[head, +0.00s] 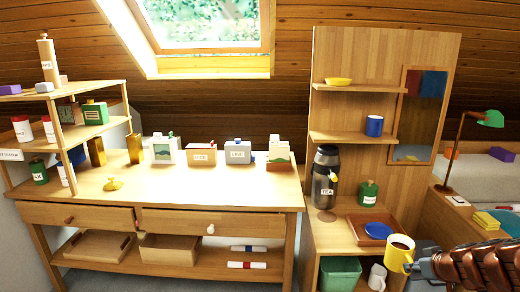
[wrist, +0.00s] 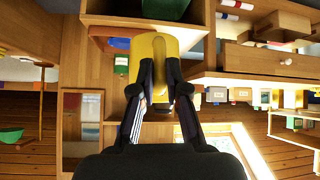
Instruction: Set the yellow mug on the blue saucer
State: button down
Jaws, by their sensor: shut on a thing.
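The yellow mug (head: 399,256) is upright at the lower right of the head view, with a dark inside. My gripper (head: 417,264) comes in from the right and is shut on the mug. In the wrist view, which looks upside down, the mug (wrist: 153,45) is between the fingers of my gripper (wrist: 160,85). The blue saucer (head: 378,230) lies in a brown tray (head: 356,221) on the cabinet top, just left of and behind the mug in the head view. The saucer looks empty. In the wrist view it partly shows beside the mug (wrist: 121,43).
A black-and-steel flask (head: 325,180) labelled TEA and a green canister (head: 368,192) stand behind the tray. A blue mug (head: 374,126) and a yellow dish (head: 338,81) are on shelves above. A white mug (head: 377,277) and green bin (head: 340,274) are below.

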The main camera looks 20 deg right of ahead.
jog(key=shift+w+a+f+b, duration=0.15)
jog(key=shift+w+a+f, duration=0.1)
jog(key=shift+w, duration=0.15)
jog(key=shift+w+a+f+b, duration=0.15)
jog(key=shift+w+a+f, duration=0.1)
jog(key=shift+w, duration=0.15)
jog(key=w+a+f+n+y+b, duration=0.1)
jog(key=w+a+f+b, duration=0.35)
jog(key=w+a, duration=0.8)
jog(key=w+a+f+n+b, duration=0.1)
jog(key=w+a+f+b, duration=0.3)
jog(key=w+a, duration=0.85)
jog(key=a+f+b, duration=0.1)
jog(key=a+f, duration=0.2)
jog(key=a, duration=1.2)
jog(key=s+r+p, duration=0.2)
jog(key=r+p, duration=0.9)
jog(key=r, duration=0.1)
jog(key=s+r+p, duration=0.3)
jog(key=r+p, duration=0.8)
jog(key=r, duration=0.2)
jog(key=shift+s+d+y, duration=0.25)
jog(key=shift+d+y, duration=0.05)
jog(key=shift+y, duration=0.1)
